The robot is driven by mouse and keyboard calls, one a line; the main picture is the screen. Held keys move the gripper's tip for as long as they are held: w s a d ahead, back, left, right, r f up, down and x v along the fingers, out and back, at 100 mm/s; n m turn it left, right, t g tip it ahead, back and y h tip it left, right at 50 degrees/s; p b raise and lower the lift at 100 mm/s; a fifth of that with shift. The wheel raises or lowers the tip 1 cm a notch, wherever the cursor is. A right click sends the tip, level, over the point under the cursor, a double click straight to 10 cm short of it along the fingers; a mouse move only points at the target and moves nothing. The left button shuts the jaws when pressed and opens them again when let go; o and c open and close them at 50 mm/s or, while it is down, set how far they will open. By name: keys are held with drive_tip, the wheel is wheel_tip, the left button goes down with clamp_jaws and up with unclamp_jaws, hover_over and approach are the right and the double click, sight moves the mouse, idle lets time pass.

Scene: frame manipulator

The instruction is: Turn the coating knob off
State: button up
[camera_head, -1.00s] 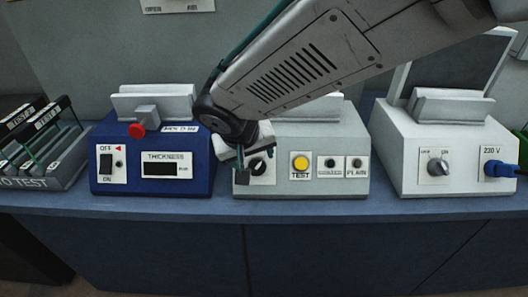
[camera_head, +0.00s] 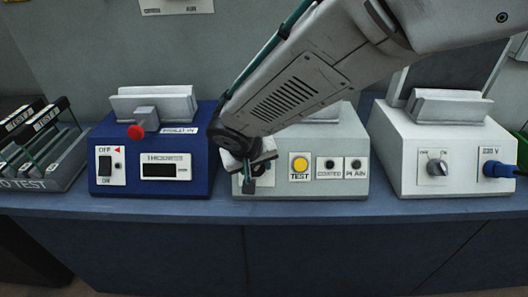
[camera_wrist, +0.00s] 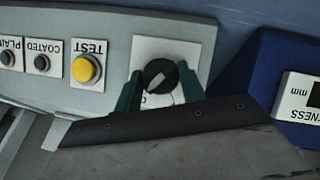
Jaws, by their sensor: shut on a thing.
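The coating knob (camera_wrist: 160,74) is a round black dial with a pale pointer bar, on a white plate on the front of the grey tester box (camera_head: 345,135). In the wrist view the pointer bar lies at a slant. My gripper (camera_wrist: 159,88) has its two green fingers on either side of the knob, shut on it. In the head view my gripper (camera_head: 250,180) is against the left end of the grey box's front and hides the knob and most of its plate. The plate's lettering is mostly covered.
Right of the knob in the head view are a yellow TEST button (camera_head: 300,165) and COATED and PLAIN indicators. A blue thickness box (camera_head: 200,180) stands close at left. A white box (camera_head: 460,150) with another knob (camera_head: 437,167) and a blue plug (camera_head: 497,169) stands at right.

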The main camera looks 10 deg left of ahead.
drive_tip(key=n+t+h, duration=0.1)
drive_tip(key=n, duration=0.1)
drive_tip(key=n+t+h, duration=0.1)
drive_tip(key=n, duration=0.2)
drive_tip(key=shift+s+a+f+n+h, duration=0.1)
drive_tip(key=shift+s+a+n+h, duration=0.1)
drive_tip(key=shift+n+h, duration=0.15)
drive_tip(key=n+t+h, duration=0.1)
drive_tip(key=n, duration=0.2)
drive_tip(key=shift+t, duration=0.3)
drive_tip(key=shift+s+f+n+t, duration=0.1)
drive_tip(key=shift+n+t, duration=0.6)
drive_tip(key=shift+n, duration=0.75)
drive_tip(key=o, duration=1)
drive_tip(key=shift+a, duration=0.1)
